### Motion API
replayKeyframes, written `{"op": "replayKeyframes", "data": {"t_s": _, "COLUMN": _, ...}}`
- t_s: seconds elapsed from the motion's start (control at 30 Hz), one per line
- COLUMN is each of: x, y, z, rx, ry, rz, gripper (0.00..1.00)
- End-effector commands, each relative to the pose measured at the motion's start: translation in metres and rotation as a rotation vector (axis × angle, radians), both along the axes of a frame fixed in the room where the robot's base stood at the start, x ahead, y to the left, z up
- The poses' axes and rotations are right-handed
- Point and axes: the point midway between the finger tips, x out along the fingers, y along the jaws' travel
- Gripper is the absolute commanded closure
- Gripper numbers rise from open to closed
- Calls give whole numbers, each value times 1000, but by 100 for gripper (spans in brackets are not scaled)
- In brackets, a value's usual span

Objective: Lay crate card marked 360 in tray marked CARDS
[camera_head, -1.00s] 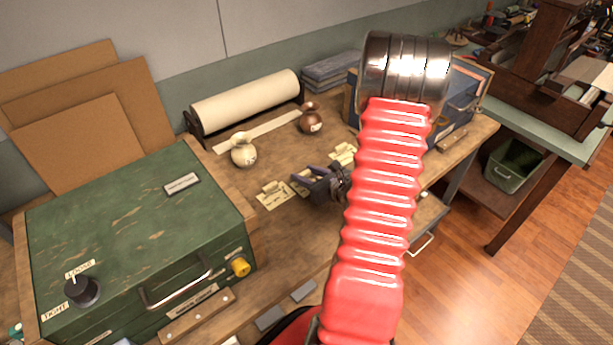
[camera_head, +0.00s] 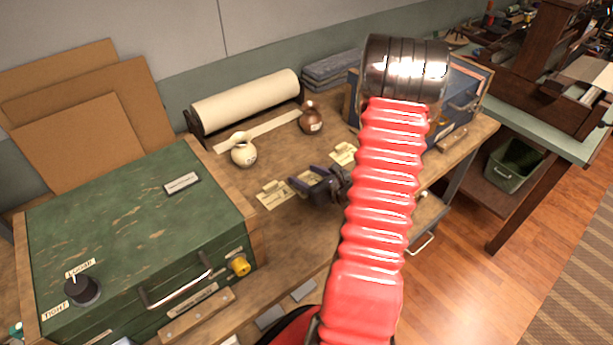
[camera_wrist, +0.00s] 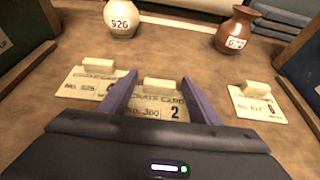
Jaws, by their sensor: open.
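The middle crate card (camera_wrist: 150,109) lies flat on the bench in the wrist view, with a pale raised block (camera_wrist: 162,85) at its far edge. Its number looks like 360 or 380, with a large 2 beside it. My gripper (camera_wrist: 160,88) is open and empty, its two purple fingers on either side of this card's block. In the head view my gripper (camera_head: 303,178) is low over the cards and hides part of the middle one. I cannot make out a tray marked CARDS in either view.
Another card (camera_wrist: 85,88) lies left and a third card (camera_wrist: 257,104) right. A cream vase (camera_wrist: 122,18) and a brown vase (camera_wrist: 236,30) stand behind. A green case (camera_head: 130,225) is at left, a blue case (camera_head: 465,85) at right, a paper roll (camera_head: 245,100) at the back.

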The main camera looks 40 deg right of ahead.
Motion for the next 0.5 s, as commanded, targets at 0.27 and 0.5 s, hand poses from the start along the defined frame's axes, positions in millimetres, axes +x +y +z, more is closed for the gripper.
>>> {"op": "replayKeyframes", "data": {"t_s": 0.27, "x": -12, "y": 0, "z": 7, "rx": 0, "ry": 0, "rz": -3, "gripper": 43}}
{"op": "replayKeyframes", "data": {"t_s": 0.5, "x": -44, "y": 4, "z": 20, "rx": 0, "ry": 0, "rz": -3, "gripper": 43}}
